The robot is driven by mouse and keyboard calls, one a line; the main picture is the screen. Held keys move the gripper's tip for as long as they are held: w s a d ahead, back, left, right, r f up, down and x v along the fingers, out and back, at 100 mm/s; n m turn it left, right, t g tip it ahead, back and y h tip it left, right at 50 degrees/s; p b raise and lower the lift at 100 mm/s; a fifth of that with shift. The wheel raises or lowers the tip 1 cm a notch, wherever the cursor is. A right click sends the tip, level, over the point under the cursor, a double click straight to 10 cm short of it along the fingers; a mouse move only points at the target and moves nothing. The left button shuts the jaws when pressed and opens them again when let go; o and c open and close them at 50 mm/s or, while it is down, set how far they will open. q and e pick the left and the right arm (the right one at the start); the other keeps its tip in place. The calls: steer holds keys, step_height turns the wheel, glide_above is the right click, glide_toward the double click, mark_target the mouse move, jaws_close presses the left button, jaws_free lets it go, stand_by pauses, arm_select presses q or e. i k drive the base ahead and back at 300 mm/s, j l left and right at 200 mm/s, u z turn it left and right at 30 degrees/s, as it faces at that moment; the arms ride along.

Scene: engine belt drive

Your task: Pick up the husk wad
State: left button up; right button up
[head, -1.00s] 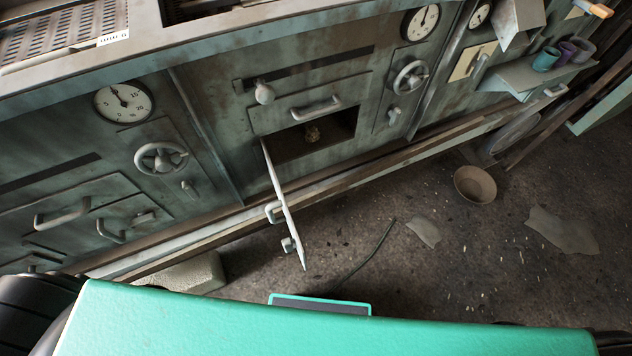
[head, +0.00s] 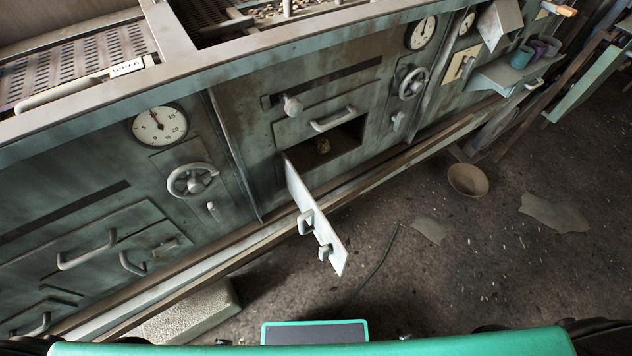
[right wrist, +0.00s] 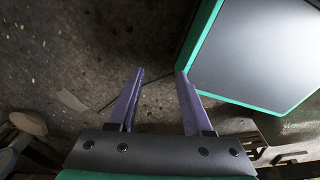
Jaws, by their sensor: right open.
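The husk wad (head: 323,146) looks like a small tan clump. It sits inside the dark opening (head: 345,140) in the machine front in the head view. The hinged door (head: 315,218) of that opening stands open, swung out towards me. My right gripper (right wrist: 160,75) shows in the right wrist view with its two purple fingers apart and nothing between them. It is over the floor, beside a dark panel with a green edge (right wrist: 250,50). The wad does not show in the right wrist view. My left gripper is not in view.
A bowl (head: 468,180) and flat scraps (head: 553,212) lie on the floor at the right. A pale block (head: 190,310) lies at the lower left. A shelf with several cups (head: 522,57) juts from the machine at upper right. The floor before the door holds a thin cord (head: 378,255).

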mark_target(323, 144)
steer(key=i+l+u, duration=0.1)
steer(key=l+u, duration=0.15)
steer(key=u, duration=0.2)
steer(key=i+l+u, duration=0.1)
steer(key=l+u, duration=0.15)
steer(key=u, duration=0.15)
steer(key=l+u, duration=0.25)
steer(key=u, duration=0.2)
